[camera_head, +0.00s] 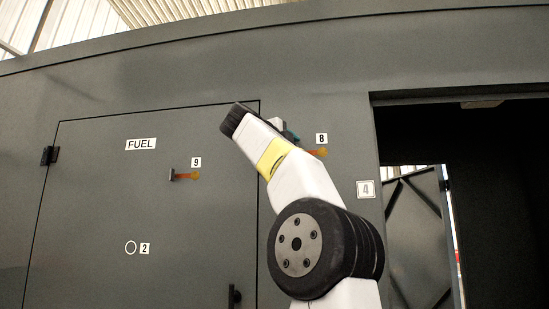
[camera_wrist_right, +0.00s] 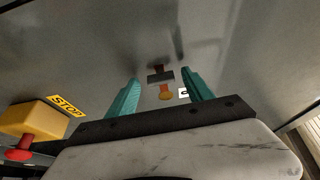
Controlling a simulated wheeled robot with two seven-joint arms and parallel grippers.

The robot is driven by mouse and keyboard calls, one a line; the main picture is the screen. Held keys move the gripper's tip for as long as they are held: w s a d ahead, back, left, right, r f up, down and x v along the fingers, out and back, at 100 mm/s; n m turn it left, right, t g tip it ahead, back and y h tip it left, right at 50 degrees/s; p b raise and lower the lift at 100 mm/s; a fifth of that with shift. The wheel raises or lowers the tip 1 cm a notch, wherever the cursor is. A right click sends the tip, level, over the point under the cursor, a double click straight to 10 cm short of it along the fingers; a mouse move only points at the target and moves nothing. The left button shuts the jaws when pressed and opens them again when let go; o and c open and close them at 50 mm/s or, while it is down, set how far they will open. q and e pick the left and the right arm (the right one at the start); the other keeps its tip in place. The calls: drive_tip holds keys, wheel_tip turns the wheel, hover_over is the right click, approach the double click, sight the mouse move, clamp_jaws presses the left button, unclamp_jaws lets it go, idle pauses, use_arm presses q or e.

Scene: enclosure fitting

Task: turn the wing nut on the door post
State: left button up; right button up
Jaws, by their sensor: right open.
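In the right wrist view a dark wing nut (camera_wrist_right: 160,76) stands out from the grey wall, with an orange pointer (camera_wrist_right: 166,93) beside it. My right gripper (camera_wrist_right: 160,77) is open, one teal finger on each side of the nut, with gaps visible. I cannot tell how deep the nut sits between the fingertips. In the head view my right gripper (camera_head: 290,135) is at the post between the fuel door and the doorway, mostly hidden by my wrist. The orange pointer by label 8 (camera_head: 318,153) shows; the nut there is hidden. My left gripper is out of view.
The closed FUEL door (camera_head: 90,200) has a similar dark nut (camera_head: 172,175) by label 9. A dark doorway opens at right, by label 4 (camera_head: 365,189). In the wrist view a yellow box (camera_wrist_right: 35,118) with a red STOP button (camera_wrist_right: 18,154) is at left.

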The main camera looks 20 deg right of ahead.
drive_tip(key=v, duration=0.7)
drive_tip(key=shift+d, duration=0.1)
